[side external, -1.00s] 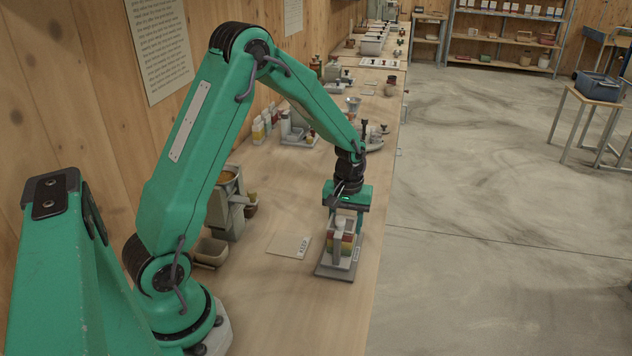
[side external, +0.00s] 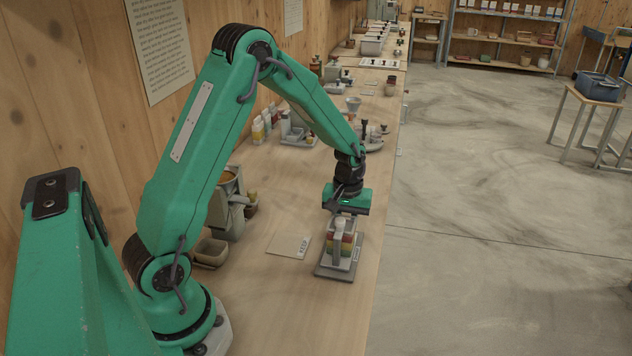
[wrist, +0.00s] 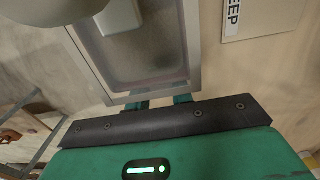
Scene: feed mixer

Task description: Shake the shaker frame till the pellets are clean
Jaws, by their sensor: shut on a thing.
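The shaker frame (wrist: 180,84) looks like a grey rimmed tray in the wrist view, with a dull grey-brown inside; I cannot make out single pellets. My gripper (wrist: 160,102) has both fingertips at its near rim and is shut on it. In the side view my gripper (side external: 346,210) is just above and behind a small stack with red and yellow bands (side external: 347,240), which stands on a grey base plate (side external: 335,272). The fingertips are hidden there. A pale block (wrist: 120,18) lies over the tray's far part.
A pale card (side external: 288,245) with printed letters lies left of the base plate. A grey machine (side external: 228,205) and a small bin (side external: 210,252) stand by the wall. Several other items line the bench behind. The bench's right edge is close; its front is clear.

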